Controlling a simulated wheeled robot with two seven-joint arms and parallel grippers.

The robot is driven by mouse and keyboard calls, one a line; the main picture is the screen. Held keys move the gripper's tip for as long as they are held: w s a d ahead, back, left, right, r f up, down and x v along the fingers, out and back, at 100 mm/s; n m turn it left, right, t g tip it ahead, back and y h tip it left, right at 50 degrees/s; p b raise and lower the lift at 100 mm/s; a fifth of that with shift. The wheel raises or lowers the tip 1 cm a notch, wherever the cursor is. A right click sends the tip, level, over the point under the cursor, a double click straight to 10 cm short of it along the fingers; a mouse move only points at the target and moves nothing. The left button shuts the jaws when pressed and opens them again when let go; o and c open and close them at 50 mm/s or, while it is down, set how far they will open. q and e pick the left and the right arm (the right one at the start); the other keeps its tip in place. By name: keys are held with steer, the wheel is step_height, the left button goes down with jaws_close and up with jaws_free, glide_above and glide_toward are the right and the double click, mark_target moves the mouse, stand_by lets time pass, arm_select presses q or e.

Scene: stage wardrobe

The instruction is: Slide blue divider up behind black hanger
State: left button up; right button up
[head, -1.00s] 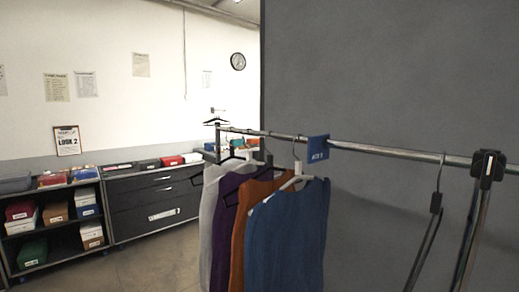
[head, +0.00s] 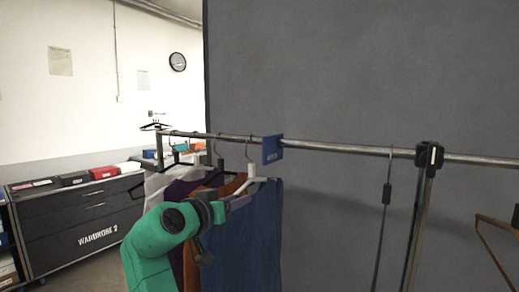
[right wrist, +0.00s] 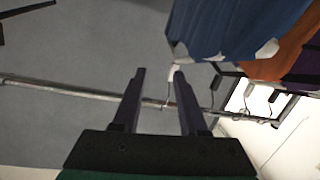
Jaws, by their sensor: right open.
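The blue divider (head: 271,149) hangs on the metal rail (head: 340,148), just right of a white hanger (head: 250,180) bearing a blue garment (head: 262,240). A black hanger (head: 387,193) hangs empty on the rail, well right of the divider and left of the black rail joint (head: 429,157). Bare rail lies between divider and hanger. My right gripper (head: 240,202) is in front of the blue garment, below and left of the divider. In the right wrist view its fingers (right wrist: 160,75) are apart with nothing gripped. My left gripper is out of view.
White, purple and orange garments (head: 197,182) hang left of the blue one, partly hidden by my arm. A brown hanger (head: 494,250) is at the far right. A grey wall (head: 360,70) stands behind the rail. A dark drawer unit (head: 75,215) is at left.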

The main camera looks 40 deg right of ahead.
mark_target(263, 147)
steer(key=s+a+r+m+g+h, duration=0.1)
steer(key=s+a+r+m+h, duration=0.2)
steer(key=r, duration=0.9)
steer(key=shift+m+y, duration=0.3)
steer(key=p+x, duration=0.6)
steer(key=x, duration=0.7)
steer(key=shift+s+d+f, duration=0.1)
steer(key=shift+s+f, duration=0.05)
steer(key=shift+f, duration=0.05)
steer(key=shift+d+f, duration=0.15)
steer(key=shift+d, duration=0.35)
jaws_close()
